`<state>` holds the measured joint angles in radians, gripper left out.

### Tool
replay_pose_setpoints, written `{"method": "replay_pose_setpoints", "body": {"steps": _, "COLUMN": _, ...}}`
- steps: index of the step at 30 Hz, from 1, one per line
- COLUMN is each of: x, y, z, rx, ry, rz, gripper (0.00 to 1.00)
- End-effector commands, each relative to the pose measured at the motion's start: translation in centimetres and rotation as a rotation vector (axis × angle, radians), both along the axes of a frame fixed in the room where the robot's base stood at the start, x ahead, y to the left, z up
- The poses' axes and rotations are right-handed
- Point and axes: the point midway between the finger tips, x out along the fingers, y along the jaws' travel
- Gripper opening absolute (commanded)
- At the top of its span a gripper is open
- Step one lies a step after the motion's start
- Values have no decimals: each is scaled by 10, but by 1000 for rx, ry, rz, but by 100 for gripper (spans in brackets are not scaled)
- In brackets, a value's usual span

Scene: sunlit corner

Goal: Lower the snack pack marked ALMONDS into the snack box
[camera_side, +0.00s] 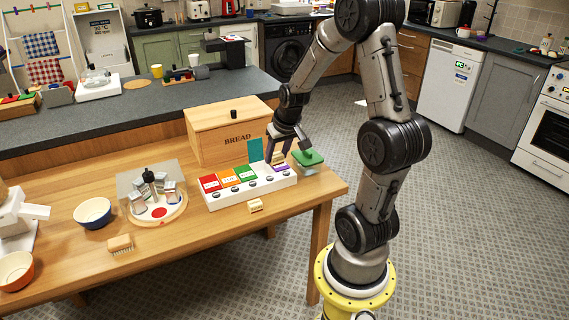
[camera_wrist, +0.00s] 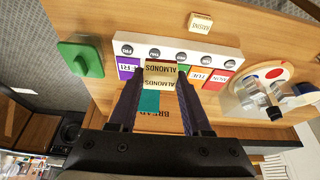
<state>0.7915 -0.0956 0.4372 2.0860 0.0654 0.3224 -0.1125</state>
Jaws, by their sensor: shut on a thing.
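The cream snack pack marked ALMONDS (camera_wrist: 160,70) is between the fingers of my gripper (camera_wrist: 157,80), its lettering facing the wrist camera. My gripper (camera_side: 279,160) is shut on it, over the right part of the white snack box (camera_side: 250,193). The box also shows in the wrist view (camera_wrist: 222,62).
A green-lidded container (camera_side: 308,158) is close on the right. A small cream block (camera_side: 255,205) lies in front. A round tray (camera_side: 158,214) with several items and a blue bowl (camera_side: 93,212) are left.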

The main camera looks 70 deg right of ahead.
Motion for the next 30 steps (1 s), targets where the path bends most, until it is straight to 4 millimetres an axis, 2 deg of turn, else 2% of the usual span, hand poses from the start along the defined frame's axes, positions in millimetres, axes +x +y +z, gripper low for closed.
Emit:
{"method": "replay_pose_setpoints", "body": {"steps": 9, "x": 36, "y": -41, "z": -21, "rx": 2, "ry": 1, "rz": -1, "gripper": 0}}
{"method": "replay_pose_setpoints", "body": {"steps": 18, "x": 65, "y": -75, "z": -46, "rx": 2, "ry": 1, "rz": -1, "gripper": 0}}
{"method": "replay_pose_setpoints", "body": {"steps": 24, "x": 77, "y": -88, "z": -57, "rx": 1, "ry": 1, "rz": 0, "gripper": 0}}
{"method": "replay_pose_setpoints", "body": {"steps": 30, "x": 81, "y": -92, "z": -60, "rx": 0, "ry": 0, "rz": 0, "gripper": 0}}
